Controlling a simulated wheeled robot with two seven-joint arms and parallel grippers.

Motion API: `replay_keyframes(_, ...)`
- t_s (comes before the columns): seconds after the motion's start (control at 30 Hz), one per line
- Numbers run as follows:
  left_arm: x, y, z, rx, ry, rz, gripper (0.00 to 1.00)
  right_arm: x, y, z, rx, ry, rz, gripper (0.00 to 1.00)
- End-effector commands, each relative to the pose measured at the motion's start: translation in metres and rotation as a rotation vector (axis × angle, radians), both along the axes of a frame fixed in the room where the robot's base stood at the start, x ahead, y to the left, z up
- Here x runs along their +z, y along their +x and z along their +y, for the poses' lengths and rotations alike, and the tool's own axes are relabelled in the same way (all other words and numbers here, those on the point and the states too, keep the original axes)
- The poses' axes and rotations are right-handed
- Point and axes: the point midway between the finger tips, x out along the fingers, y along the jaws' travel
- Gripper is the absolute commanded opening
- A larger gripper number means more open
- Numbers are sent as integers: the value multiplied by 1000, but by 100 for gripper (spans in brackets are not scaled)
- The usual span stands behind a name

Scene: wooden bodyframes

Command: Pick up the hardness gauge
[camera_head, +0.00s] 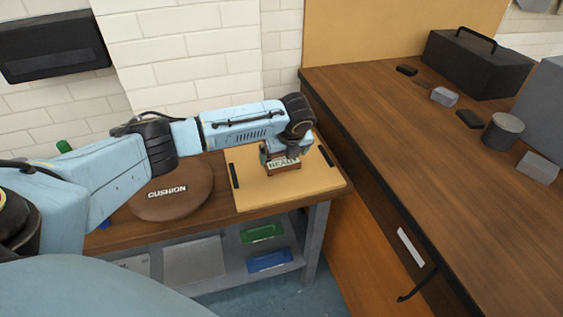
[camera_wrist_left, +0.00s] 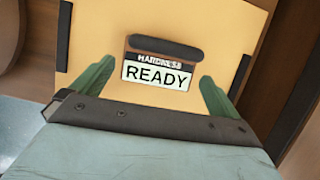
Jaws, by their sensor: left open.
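The hardness gauge (camera_wrist_left: 158,73) lies on a tan board (camera_wrist_left: 215,25) in the left wrist view. It has a dark rounded top bar and a white label reading "HARDNESS READY". In the head view the gauge (camera_head: 283,165) shows partly below my left wrist, which hides its upper part. My left gripper (camera_wrist_left: 152,82) is open. Its two green fingertips stand on either side of the gauge's lower part, with a gap at each side. In the head view my left gripper (camera_head: 285,150) is over the board, pointing down. My right gripper is not in view.
A round brown cushion (camera_head: 172,192) lies on the bench left of the board. Green (camera_head: 263,233) and blue (camera_head: 269,261) trays sit on the shelf below. The right-hand counter holds a black toolbox (camera_head: 476,66), a grey cylinder (camera_head: 503,131) and small blocks.

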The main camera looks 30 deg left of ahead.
Motion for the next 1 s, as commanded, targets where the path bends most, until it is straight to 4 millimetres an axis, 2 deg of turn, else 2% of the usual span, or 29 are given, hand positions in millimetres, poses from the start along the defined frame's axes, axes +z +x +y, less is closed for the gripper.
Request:
replay_keyframes(0.03,-10,1,4,2,1,3,100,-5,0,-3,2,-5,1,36)
replay_keyframes(0.2,-28,6,9,-1,-1,1,100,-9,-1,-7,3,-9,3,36)
replay_keyframes(0.47,-31,7,11,-1,0,0,100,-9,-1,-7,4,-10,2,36)
replay_keyframes(0.77,-30,7,11,-1,0,0,63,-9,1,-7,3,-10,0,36)
replay_keyframes(1.0,-29,7,11,0,0,-1,61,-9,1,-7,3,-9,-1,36)
